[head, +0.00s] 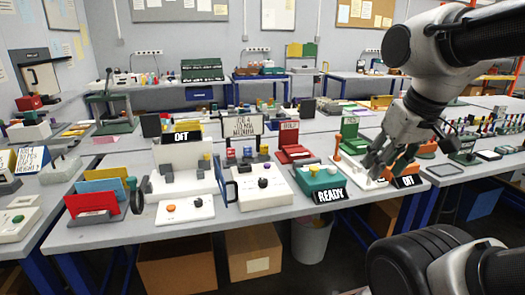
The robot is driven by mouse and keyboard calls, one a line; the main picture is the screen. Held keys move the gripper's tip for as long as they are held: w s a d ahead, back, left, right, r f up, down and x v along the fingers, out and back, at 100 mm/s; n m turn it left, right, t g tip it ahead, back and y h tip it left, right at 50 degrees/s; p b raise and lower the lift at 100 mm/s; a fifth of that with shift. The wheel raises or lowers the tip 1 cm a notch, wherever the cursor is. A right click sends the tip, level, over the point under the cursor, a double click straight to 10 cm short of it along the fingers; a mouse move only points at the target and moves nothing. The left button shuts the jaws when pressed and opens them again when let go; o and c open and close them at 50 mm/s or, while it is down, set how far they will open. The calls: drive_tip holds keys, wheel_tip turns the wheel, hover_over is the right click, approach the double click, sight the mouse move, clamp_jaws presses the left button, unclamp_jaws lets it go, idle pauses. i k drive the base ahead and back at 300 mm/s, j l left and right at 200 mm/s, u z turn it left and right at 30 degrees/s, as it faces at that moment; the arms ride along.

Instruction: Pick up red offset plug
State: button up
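I cannot single out a red offset plug for certain at this size. Small red and blue pieces (247,152) stand in a row at the back of the middle of the near table. My gripper (378,166) hangs at the right over the near table, above a low white box (352,176). Its dark fingers look spread apart, with nothing visible between them. Whatever lies directly behind the fingers is hidden.
The near table (250,205) is crowded. It holds a green box (318,178), a black READY sign (330,195), a white box with dark knobs (262,184) and coloured upright panels (100,193) at left. Cardboard boxes (254,250) and a bin (310,240) stand below.

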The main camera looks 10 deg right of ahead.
sight(231, 152)
drive_tip(key=i+j, duration=0.15)
drive_tip(key=i, duration=0.25)
drive_tip(key=i+j, duration=0.15)
drive_tip(key=i, duration=0.25)
drive_tip(key=i+j, duration=0.15)
drive_tip(key=i, duration=0.2)
